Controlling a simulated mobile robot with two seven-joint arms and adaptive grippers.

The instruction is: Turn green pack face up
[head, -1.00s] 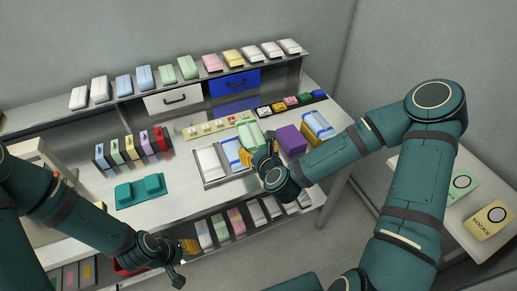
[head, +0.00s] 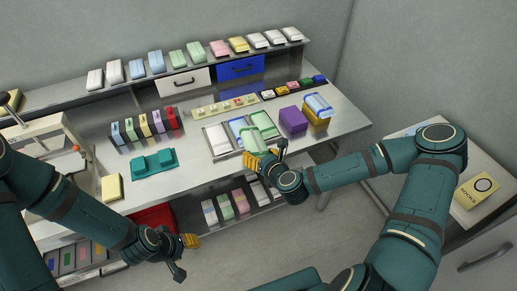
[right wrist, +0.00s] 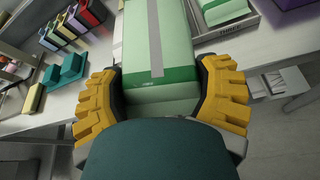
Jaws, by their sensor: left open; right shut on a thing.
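My right gripper (right wrist: 162,95) is shut on a green pack (right wrist: 135,40), holding its near end between the yellow fingers. A side with a lengthwise grey strip and a darker green end band faces the right wrist camera. In the head view this pack (head: 251,140) shows at the front of the tray, at my right gripper (head: 267,157); I cannot tell whether it touches the tray. A second green pack (head: 265,121) lies in the tray's right part and shows in the right wrist view (right wrist: 224,10). My left gripper (head: 185,257) is open and empty, in front of the bench.
The metal tray (head: 208,143) also holds white and blue packs. Right of it stand a purple box (head: 293,120) and a yellow box bearing a blue-white pack (head: 318,104). Left are a teal fixture (head: 153,164) and upright coloured packs (head: 145,125). Bare bench lies at the right front.

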